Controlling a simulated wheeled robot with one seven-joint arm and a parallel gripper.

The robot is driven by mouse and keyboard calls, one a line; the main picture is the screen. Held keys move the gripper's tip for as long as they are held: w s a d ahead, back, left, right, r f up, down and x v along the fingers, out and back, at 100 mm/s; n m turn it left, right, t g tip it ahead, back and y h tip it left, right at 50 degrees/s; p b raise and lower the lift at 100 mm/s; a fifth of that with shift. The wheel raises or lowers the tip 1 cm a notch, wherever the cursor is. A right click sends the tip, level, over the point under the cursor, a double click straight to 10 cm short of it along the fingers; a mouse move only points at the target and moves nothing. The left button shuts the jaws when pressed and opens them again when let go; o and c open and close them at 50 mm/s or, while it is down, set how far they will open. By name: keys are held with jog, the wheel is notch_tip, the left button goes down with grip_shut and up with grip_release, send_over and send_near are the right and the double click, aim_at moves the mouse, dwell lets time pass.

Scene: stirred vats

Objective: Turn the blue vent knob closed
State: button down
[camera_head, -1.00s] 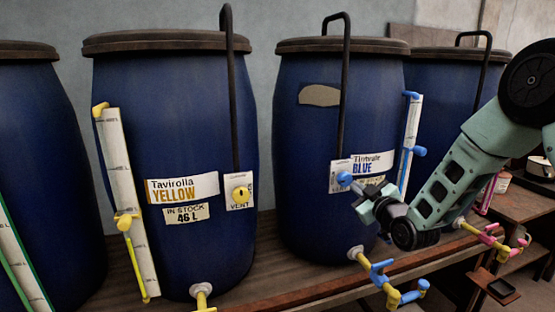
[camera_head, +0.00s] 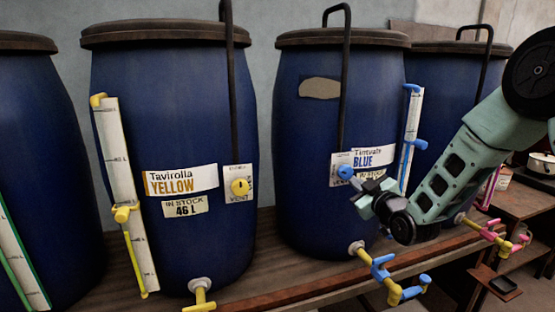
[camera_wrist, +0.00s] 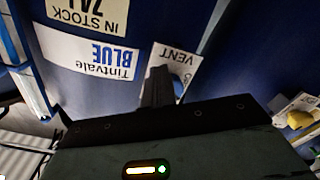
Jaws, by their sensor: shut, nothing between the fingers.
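The blue vent knob (camera_head: 345,172) sits on a white vent plate (camera_head: 340,160) on the front of the blue vat (camera_head: 330,120), left of the label reading "Tintvale BLUE" (camera_head: 374,157). My gripper (camera_head: 358,188) is shut and empty, with its tips just below and right of the knob in the head view. In the wrist view the picture is upside down; my gripper (camera_wrist: 157,85) covers part of the vent plate (camera_wrist: 172,60), and only an edge of the blue knob (camera_wrist: 178,86) shows beside the fingers. I cannot tell whether they touch.
A blue tap (camera_head: 380,268) projects from the vat's base, below my gripper. A white level gauge (camera_head: 411,140) stands on its right side. The yellow vat (camera_head: 170,110) with its yellow vent knob (camera_head: 240,187) is to the left. Shelves stand at right.

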jog(key=shift+s+a+f+b, duration=0.15)
jog(key=shift+a+b, duration=0.2)
jog(key=shift+b, duration=0.5)
jog(key=shift+s+a+f+b, duration=0.1)
jog(key=shift+a+b, duration=0.2)
jog(key=shift+b, duration=0.5)
jog(key=shift+a+r+b, duration=0.1)
jog(key=shift+a+b, duration=0.2)
jog(key=shift+b, duration=0.35)
jog(key=shift+f+b, duration=0.45)
jog(key=shift+b, duration=0.25)
jog(key=b+v, duration=0.1)
jog(key=v, duration=0.5)
jog(key=shift+b, duration=0.35)
jog(key=shift+d+p, duration=0.15)
jog(key=shift+p, duration=0.25)
